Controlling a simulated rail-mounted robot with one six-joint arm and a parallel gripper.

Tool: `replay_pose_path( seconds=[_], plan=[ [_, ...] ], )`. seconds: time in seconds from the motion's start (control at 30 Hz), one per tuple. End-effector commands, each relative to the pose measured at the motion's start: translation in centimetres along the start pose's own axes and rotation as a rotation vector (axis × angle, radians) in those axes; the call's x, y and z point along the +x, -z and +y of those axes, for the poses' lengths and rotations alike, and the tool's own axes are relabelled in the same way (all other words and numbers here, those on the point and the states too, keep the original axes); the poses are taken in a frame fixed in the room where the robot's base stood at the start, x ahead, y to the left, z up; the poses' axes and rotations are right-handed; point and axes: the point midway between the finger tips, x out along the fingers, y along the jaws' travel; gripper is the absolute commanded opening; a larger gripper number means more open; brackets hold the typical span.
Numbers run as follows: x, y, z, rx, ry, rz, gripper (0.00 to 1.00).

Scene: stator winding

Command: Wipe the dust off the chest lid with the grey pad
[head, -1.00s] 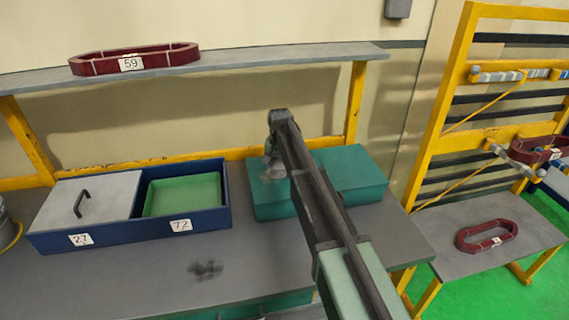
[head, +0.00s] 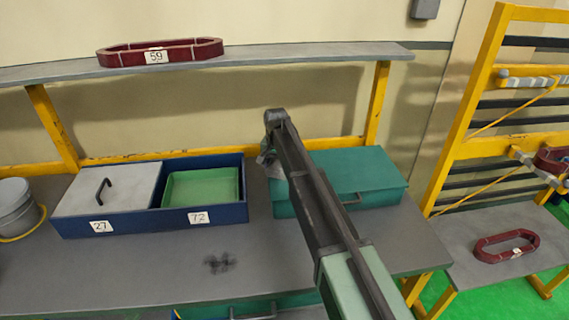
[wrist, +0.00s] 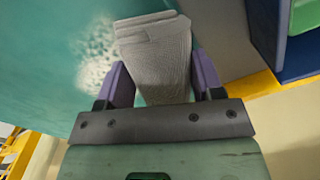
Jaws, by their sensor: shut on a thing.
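My gripper (wrist: 160,72) is shut on the grey pad (wrist: 155,45), held between two purple fingers. In the head view my gripper (head: 268,158) is at the chest's left end, partly hidden by my arm. I cannot tell whether the pad touches the lid. The dust does not show in the head view.
A blue box (head: 150,215) with a grey lid and green tray stands left of the chest. A bucket (head: 15,207) is at far left. A shelf (head: 300,54) with a red ring (head: 160,52) runs above. Bench front is clear except a dark smudge (head: 219,263).

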Motion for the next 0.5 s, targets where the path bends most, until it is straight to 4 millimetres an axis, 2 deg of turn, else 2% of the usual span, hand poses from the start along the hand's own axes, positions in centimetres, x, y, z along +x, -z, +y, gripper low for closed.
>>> replay_pose_path(
  seconds=[0.5],
  plan=[
    [0.3, -1.6, 0.4, 0.000, -0.001, 0.000, 0.42]
  ],
)
